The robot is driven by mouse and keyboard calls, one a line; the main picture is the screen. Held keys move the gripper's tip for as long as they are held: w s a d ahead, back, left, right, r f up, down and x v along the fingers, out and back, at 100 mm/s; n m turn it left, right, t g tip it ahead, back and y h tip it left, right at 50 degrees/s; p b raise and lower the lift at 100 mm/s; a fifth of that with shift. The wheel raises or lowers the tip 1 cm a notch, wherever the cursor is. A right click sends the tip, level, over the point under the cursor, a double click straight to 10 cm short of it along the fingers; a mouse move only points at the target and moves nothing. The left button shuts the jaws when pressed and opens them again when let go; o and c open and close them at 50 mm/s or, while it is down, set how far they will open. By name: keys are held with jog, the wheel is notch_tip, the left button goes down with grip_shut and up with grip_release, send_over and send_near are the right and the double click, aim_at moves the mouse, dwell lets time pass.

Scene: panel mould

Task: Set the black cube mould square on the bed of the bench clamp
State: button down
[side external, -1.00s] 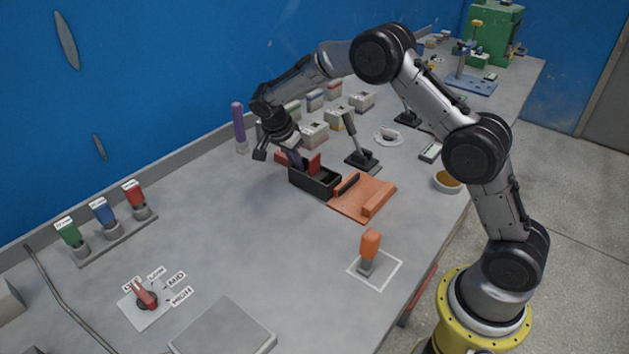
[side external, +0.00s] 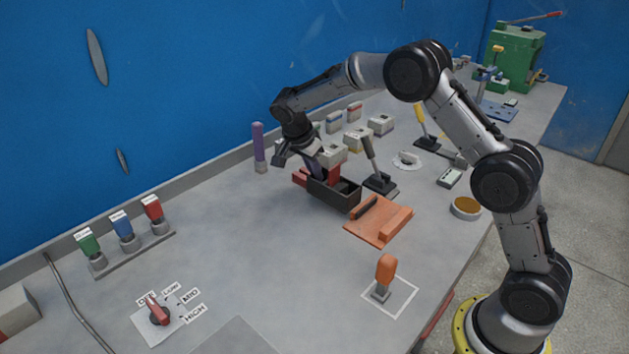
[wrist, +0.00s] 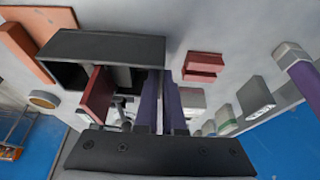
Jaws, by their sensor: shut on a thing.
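The black cube mould (side external: 347,203) is a dark open-topped box with a divided inside, near the middle of the bench. A red plate (side external: 334,173) stands at its back side. It also shows in the wrist view (wrist: 97,98), overlapping the mould's opening. My gripper (side external: 316,172) has purple fingers, seen in the wrist view (wrist: 160,85), closed at one end of the mould (wrist: 110,45), apparently on its end wall. The contact is partly hidden.
Red blocks (wrist: 203,67) lie beside the mould. A black-based lever (side external: 381,186) stands close behind it. Several grey labelled blocks (side external: 355,137) line the back, with a purple-handled tool (side external: 258,145). An orange-handled stamp (side external: 385,272) stands in front. Bench left of the mould is clear.

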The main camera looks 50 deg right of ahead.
jog(key=s+r, duration=0.2)
jog(key=r, duration=0.1)
jog(key=s+r, duration=0.2)
jog(key=shift+a, duration=0.3)
jog(key=s+d+r+m+g+y, duration=0.2)
jog(key=s+r+m, duration=0.1)
jog(key=s+m, duration=0.8)
jog(key=s+d+r+m+g+y, duration=0.2)
jog(key=s+m, duration=0.5)
jog(key=s, duration=0.7)
send_over(392, 206)
jog(key=s, duration=0.1)
jog(key=shift+g, duration=0.3)
jog(key=f, duration=0.8)
jog(key=shift+a+f, duration=0.25)
jog(key=shift+a, duration=0.05)
jog(key=shift+w+d+f, duration=0.25)
jog(key=shift+w+f, duration=0.2)
jog(key=shift+f, duration=1.65)
jog(key=shift+f, duration=0.15)
